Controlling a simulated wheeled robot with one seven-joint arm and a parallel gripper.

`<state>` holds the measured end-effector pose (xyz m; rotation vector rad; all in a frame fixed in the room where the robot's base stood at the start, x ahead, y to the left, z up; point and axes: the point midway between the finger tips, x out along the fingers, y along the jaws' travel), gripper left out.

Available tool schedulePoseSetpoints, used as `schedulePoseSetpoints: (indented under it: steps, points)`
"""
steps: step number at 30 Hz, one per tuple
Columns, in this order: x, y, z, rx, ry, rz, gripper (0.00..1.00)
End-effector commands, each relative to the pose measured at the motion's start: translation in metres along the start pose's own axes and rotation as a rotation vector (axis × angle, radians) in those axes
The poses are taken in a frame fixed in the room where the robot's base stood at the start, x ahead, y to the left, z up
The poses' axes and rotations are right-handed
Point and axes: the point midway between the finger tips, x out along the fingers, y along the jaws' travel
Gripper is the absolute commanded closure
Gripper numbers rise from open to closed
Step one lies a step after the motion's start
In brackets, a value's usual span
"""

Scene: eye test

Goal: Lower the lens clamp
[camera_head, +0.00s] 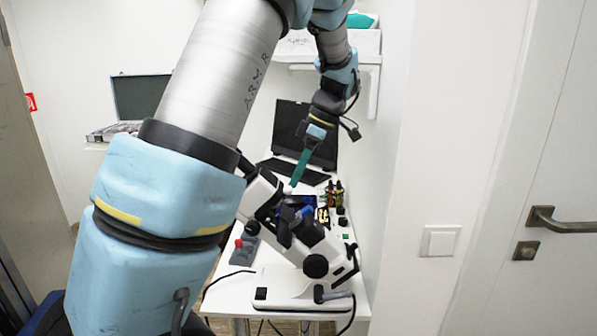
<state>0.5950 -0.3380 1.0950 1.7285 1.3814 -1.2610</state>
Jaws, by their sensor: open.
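A white and black microscope-like eye instrument (318,262) stands on the white table, its tilted head and dark knobs facing my arm. The lens clamp cannot be told apart for certain among the dark parts at its upper middle. My gripper (297,180), with teal fingers, points down just above and behind the instrument's upper part. The fingers overlap in this view, and no held thing shows. Whether they touch the instrument cannot be told. My own arm hides the instrument's left upper side in part.
A black laptop (318,126) stands open behind the instrument. Small dark bottles (334,192) stand right of it. A grey box with a red knob (242,250) lies at the table's left. Cables hang over the front edge of the white table (222,300). A wall closes the right side.

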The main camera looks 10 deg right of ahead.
Motion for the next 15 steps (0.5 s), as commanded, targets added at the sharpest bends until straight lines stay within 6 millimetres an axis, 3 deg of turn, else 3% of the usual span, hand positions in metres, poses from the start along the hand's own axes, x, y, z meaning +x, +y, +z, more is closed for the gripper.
schedulePoseSetpoints:
  steps: [5,15]
  points:
    - [0.0000,0.0001,0.0001,0.000,0.000,0.000,0.49]
    - [-0.0003,0.0000,0.0000,0.000,0.000,0.000,0.87]
